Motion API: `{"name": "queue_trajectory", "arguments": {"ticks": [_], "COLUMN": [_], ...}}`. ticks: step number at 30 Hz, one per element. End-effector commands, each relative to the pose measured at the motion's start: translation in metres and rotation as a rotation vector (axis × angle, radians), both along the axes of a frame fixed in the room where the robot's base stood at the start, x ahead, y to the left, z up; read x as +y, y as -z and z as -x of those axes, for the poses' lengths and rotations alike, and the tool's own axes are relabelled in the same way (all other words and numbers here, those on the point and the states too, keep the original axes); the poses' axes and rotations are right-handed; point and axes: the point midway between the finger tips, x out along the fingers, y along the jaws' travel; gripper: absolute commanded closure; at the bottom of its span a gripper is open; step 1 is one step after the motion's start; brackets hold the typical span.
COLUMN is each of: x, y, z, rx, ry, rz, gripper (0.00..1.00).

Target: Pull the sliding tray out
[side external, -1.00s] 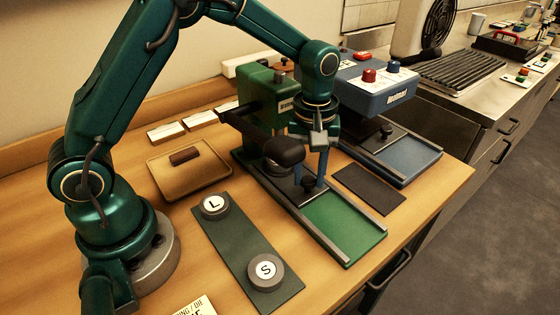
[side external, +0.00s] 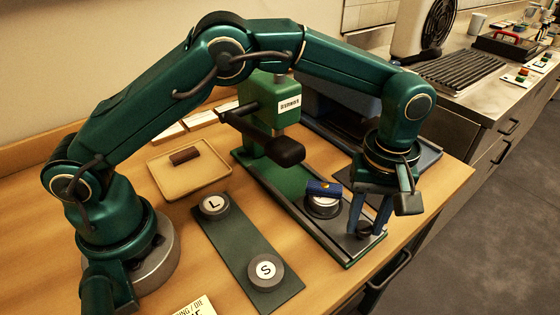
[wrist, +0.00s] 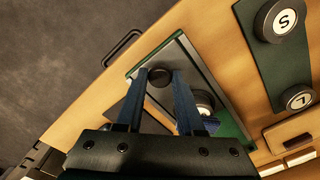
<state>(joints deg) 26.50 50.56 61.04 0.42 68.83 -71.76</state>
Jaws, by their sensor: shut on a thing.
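The dark sliding tray (side external: 338,231) lies between the rails of the green press (side external: 268,115), out near the front end of its base. A round die (side external: 322,210) sits on the tray, with a small blue piece with a yellow mark (side external: 324,188) on top. My gripper (side external: 365,228) is shut on the tray's black knob (side external: 363,232) at the outer end. In the wrist view the knob (wrist: 160,77) shows between the fingertips (wrist: 158,82), and the die (wrist: 203,98) is partly hidden behind a finger.
A green mat (side external: 236,240) holds round dies marked L (side external: 215,205) and S (side external: 266,270). A brown tray (side external: 190,175) lies behind it. A blue press (side external: 335,105) stands behind, partly hidden by my arm. The table's front edge is close.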

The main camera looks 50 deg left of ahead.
Motion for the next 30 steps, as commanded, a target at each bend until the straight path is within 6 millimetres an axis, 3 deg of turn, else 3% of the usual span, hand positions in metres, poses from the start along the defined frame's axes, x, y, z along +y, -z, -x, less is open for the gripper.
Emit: {"name": "queue_trajectory", "arguments": {"ticks": [5, 6, 8, 19, 30], "x": [-0.006, -0.007, -0.006, -0.004, -0.005], "y": [-0.002, -0.002, -0.001, -0.004, -0.048], "z": [-0.001, -0.001, -0.001, -0.001, -0.001], "rx": [-0.011, -0.011, -0.011, -0.006, -0.011], "ry": [0.002, 0.003, 0.003, 0.002, 0.003], "rz": [0.02, 0.02, 0.019, 0.013, 0.016], "gripper": [1.0, 0.56, 0.33, 0.33, 0.33]}}
